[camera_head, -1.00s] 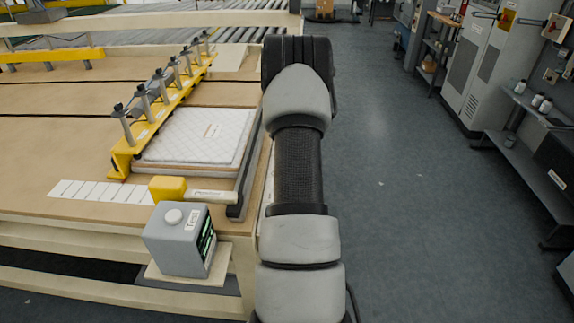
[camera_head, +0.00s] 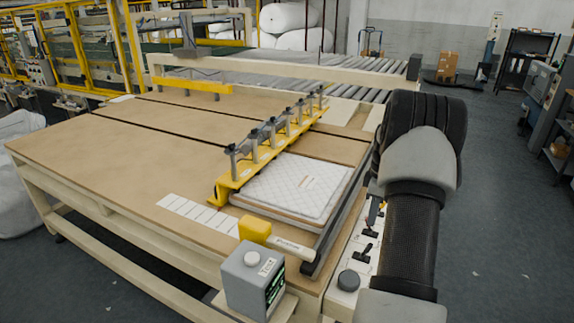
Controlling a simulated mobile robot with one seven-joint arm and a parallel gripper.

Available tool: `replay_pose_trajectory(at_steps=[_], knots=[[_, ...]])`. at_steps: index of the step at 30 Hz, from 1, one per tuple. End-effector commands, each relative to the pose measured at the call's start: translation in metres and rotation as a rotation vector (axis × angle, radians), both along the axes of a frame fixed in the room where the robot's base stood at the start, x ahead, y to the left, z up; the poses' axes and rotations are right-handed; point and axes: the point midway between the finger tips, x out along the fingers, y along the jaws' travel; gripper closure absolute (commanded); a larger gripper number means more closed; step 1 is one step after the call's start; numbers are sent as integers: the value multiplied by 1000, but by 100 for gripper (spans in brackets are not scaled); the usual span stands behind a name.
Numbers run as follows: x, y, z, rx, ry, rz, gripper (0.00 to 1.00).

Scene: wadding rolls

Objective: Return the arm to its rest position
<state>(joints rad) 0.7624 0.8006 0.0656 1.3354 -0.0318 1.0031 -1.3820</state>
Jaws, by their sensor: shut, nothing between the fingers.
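My arm (camera_head: 411,225) rises from the bottom right of the head view, grey and black, along the right end of the worktable (camera_head: 90,160). Its upper part bends away at a black joint near the top. My gripper is not in view; it is outside the picture or hidden behind the arm. A white quilted pad (camera_head: 290,187) lies on the table beside a yellow bar with several clamps (camera_head: 262,153).
A grey box with a dial (camera_head: 250,278) stands at the table's front corner, by a yellow block (camera_head: 254,230). A control strip (camera_head: 349,281) lies close to my arm. A roller conveyor (camera_head: 290,72) runs behind. Open floor (camera_head: 500,200) is at right.

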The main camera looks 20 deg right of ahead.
Motion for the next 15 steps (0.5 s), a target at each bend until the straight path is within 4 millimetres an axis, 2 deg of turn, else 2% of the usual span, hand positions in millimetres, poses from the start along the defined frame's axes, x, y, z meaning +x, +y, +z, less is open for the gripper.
replay_pose_trajectory(at_steps=[5, 8, 11, 15], knots=[[3, 6, 7, -3, -4, 0, 100], [14, 30, 31, -14, -18, -6, 100], [26, 76, 72, -30, -45, -26, 100], [30, 163, 136, -47, -96, -70, 100]])
